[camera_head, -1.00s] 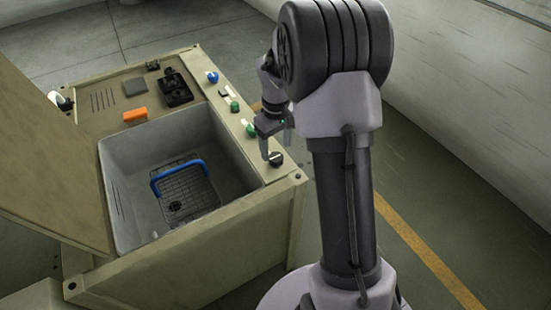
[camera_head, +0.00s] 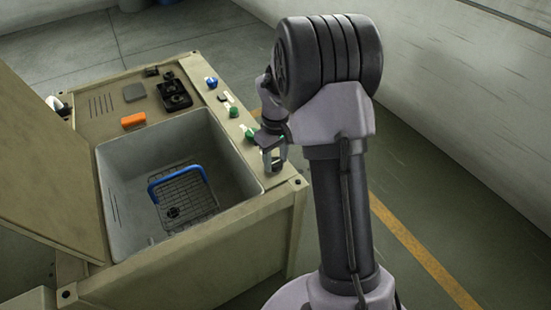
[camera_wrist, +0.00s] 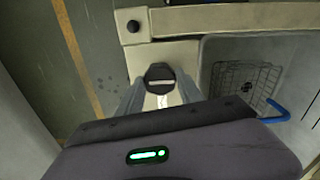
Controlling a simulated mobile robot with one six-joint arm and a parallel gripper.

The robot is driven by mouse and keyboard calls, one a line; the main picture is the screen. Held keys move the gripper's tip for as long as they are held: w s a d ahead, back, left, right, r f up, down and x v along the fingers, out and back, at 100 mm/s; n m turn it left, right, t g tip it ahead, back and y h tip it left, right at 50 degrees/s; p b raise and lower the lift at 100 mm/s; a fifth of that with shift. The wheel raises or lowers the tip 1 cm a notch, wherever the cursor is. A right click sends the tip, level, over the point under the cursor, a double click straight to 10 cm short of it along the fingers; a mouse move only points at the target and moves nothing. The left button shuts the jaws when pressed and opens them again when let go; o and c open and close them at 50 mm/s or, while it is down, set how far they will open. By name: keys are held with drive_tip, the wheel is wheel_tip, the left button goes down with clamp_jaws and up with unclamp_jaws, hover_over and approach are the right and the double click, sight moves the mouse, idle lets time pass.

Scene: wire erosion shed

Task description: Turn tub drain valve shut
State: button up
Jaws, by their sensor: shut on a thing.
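A dark round knob (camera_wrist: 160,73) with a pale bar across it stands on the machine's panel strip, near its front right corner; it looks like the drain valve. My gripper (camera_head: 274,163) is lowered over this knob, its fingers closed on either side of it. In the wrist view, my gripper (camera_wrist: 160,90) has one finger on each side of the knob. The tub (camera_head: 118,185) is open beside it, with a wire basket (camera_wrist: 228,82) and a round drain on its floor. In the head view, the fingers mostly hide the knob.
Green knobs (camera_head: 233,112) and a blue knob (camera_head: 211,82) sit farther along the strip. An orange block (camera_head: 133,120) lies behind the tub. The basket has a blue handle (camera_head: 176,170). A raised lid (camera_head: 45,165) stands at left. Floor right of the machine is clear.

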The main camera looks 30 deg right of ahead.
drive_tip(key=shift+m, duration=0.3)
drive_tip(key=m, duration=0.3)
drive_tip(key=shift+m+p, duration=0.3)
drive_tip(key=shift+m, duration=0.1)
drive_tip(key=m, duration=0.4)
drive_tip(key=shift+m, duration=0.3)
drive_tip(key=m, duration=0.4)
drive_tip(key=shift+b, duration=0.3)
drive_tip(key=m, duration=0.4)
drive_tip(key=shift+m+b, duration=0.3)
drive_tip(key=shift+b, duration=0.05)
drive_tip(key=shift+m, duration=0.3)
drive_tip(key=o, duration=1.4)
